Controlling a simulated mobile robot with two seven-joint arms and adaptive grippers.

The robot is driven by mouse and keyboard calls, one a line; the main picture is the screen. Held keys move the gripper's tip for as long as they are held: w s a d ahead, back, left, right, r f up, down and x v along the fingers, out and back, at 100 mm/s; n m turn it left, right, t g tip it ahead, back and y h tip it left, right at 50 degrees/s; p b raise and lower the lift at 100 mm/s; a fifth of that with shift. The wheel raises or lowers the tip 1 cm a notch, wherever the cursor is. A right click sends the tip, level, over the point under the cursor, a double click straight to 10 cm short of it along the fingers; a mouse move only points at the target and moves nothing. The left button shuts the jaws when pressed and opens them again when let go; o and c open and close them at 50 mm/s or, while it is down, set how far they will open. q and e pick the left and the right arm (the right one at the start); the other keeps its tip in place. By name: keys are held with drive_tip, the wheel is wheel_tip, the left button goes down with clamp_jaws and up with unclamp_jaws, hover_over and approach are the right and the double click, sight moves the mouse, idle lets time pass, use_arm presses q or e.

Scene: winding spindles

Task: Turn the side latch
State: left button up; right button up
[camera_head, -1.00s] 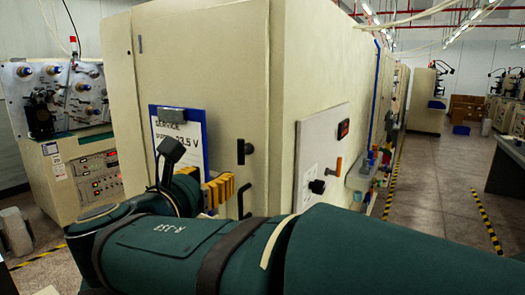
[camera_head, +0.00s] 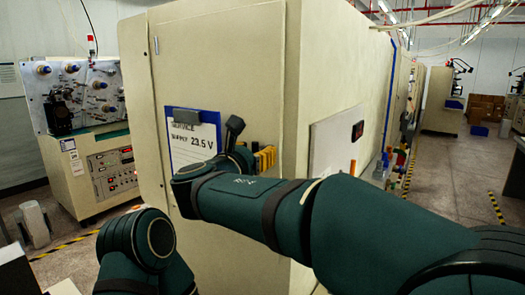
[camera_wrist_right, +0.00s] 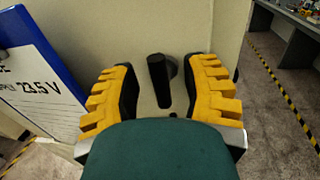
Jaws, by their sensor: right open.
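The side latch (camera_wrist_right: 158,82) is a black handle with a dark round base on the beige cabinet (camera_head: 225,70). In the right wrist view its bar stands roughly upright between the fingers, with gaps on both sides. My right gripper (camera_head: 265,158) has yellow ribbed fingers, which are spread in the right wrist view (camera_wrist_right: 165,72). It is open and holds nothing.
A blue clipboard (camera_head: 217,118) with a sheet reading "SERVICE SUPPLY 23.5 V" hangs just left of the right gripper. A white panel (camera_head: 328,142) is on the cabinet's right side. Another machine (camera_head: 95,160) stands at left. An open aisle (camera_head: 455,170) runs at right.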

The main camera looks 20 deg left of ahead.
drive_tip(key=shift+w, duration=0.25)
clamp_jaws()
